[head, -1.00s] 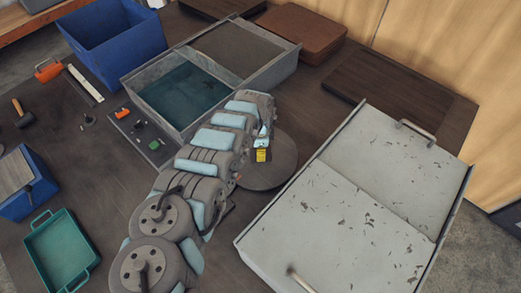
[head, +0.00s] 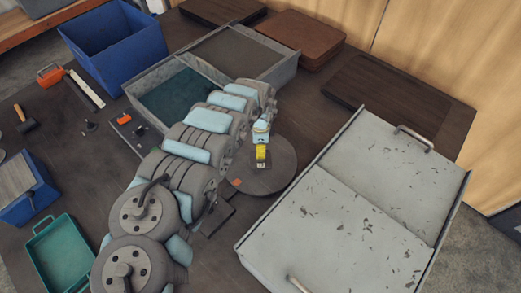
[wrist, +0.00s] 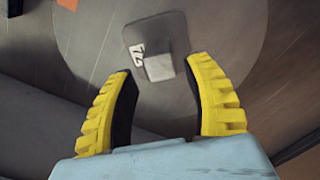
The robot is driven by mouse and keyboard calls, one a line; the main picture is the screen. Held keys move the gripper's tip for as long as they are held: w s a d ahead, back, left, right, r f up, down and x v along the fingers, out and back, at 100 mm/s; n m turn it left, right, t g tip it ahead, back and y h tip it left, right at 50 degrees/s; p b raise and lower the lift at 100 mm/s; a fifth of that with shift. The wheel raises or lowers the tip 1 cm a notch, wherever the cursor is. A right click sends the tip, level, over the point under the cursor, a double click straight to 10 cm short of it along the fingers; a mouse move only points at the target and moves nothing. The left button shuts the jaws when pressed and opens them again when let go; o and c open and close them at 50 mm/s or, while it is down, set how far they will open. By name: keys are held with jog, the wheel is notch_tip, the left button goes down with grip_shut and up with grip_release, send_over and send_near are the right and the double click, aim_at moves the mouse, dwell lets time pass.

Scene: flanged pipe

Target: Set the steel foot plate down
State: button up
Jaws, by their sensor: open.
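The steel foot plate (wrist: 158,42) is a small grey plate with rounded corners, a raised block and white marking, seen in the wrist view. It appears to lie flat on a round grey disc (wrist: 225,55), which also shows in the head view (head: 275,178). My gripper (wrist: 165,80), with yellow ribbed fingers, is open, and its fingertips are spread either side of the block's near end. No contact with the block shows. In the head view my gripper (head: 261,153) is over the disc and mostly hides the plate.
A large pale metal tray (head: 345,215) with a handle stands right of the disc. A grey two-part bin (head: 240,55) is behind, and a blue crate (head: 115,45) at the back left. An orange patch (head: 236,182) lies on the disc. A green tray (head: 62,255) is at the front left.

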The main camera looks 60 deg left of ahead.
jog(key=shift+r+p, duration=0.45)
jog(key=shift+r, duration=2.65)
